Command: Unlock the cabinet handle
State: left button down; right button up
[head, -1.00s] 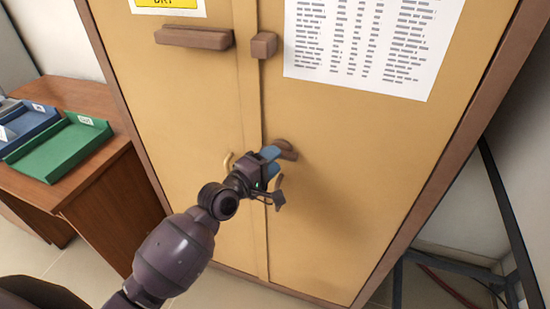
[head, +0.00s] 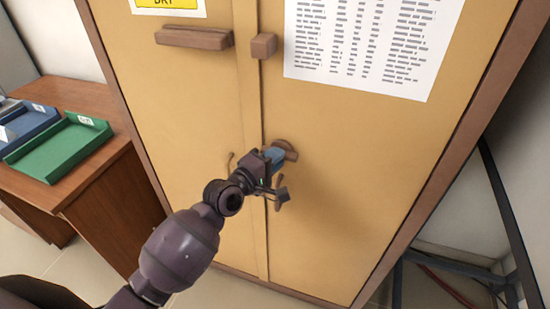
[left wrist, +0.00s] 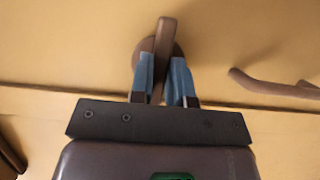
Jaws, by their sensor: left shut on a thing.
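The tan cabinet (head: 360,170) has two doors with brown trim. A brown turning handle (head: 290,149) with a round base sits on the right door near the centre seam. My left gripper (head: 276,157) has its blue fingers around this handle. In the left wrist view the handle's bar (left wrist: 164,45) stands between the two blue fingers (left wrist: 163,80), which are shut on it. The bar's lower part is partly hidden between the fingers. My right gripper is not in view.
Slim pull handles (head: 279,190) sit below on the doors, one also showing in the left wrist view (left wrist: 275,88). A wooden desk (head: 95,165) with green (head: 60,150) and blue trays stands left. A dark metal frame (head: 505,215) stands right.

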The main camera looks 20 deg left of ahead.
pick_arm(q)
jog(key=shift+d+r+m+g+y+p, duration=0.1)
jog(key=shift+m+g+y+p, duration=0.4)
jog(key=shift+m+y+p, duration=1.3)
jog(key=shift+m+g+y+p, duration=0.55)
jog(key=shift+m+p, duration=0.75)
jog(key=shift+m, duration=1.35)
jog(key=shift+d+r+m+g+y+p, duration=0.1)
jog(key=shift+m+g+y+p, duration=0.35)
jog(key=shift+m+y+p, duration=1.35)
jog(key=shift+m+h, duration=0.55)
jog(key=shift+h, duration=0.1)
jog(key=c, duration=1.1)
grip_release()
jog(key=shift+s, duration=0.15)
